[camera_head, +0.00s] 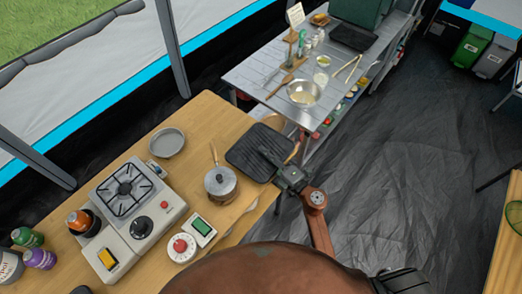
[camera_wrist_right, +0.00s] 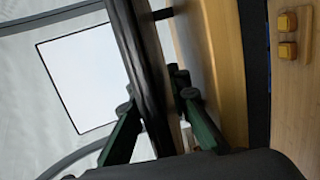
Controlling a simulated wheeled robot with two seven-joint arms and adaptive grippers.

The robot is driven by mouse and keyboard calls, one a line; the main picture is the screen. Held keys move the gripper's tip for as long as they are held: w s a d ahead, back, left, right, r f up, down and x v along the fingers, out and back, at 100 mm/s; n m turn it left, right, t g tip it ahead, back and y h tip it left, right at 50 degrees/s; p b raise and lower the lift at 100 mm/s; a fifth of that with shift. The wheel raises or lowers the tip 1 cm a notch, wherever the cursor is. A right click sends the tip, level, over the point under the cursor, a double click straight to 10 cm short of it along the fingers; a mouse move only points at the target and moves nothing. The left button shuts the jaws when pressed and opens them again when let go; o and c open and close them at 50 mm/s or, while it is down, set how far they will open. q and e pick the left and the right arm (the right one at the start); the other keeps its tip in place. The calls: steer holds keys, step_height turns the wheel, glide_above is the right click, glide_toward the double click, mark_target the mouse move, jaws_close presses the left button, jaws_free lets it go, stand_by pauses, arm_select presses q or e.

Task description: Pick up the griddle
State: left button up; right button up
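The griddle (camera_head: 258,152) is a black, ridged, square pan at the right edge of the wooden table. My right gripper (camera_head: 286,181) is at its lower right side, over the table edge. In the right wrist view, the griddle's dark edge (camera_wrist_right: 146,80) runs between the two fingers of the right gripper (camera_wrist_right: 158,108). The fingers stand apart, one on each side, with a gap visible on the right finger's side. Contact with the left finger is hard to tell. My left gripper is not in view.
A lidded pot (camera_head: 220,183) stands just left of the griddle. A camp stove (camera_head: 128,200), a grey plate (camera_head: 167,142), a red-knobbed timer (camera_head: 182,247) and a green-screen device (camera_head: 202,227) share the wooden table (camera_head: 205,115). A metal side table (camera_head: 255,73) holds a bowl (camera_head: 304,93).

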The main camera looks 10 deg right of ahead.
steer(key=shift+c, duration=0.5)
jaws_close()
steer(key=shift+r, duration=0.1)
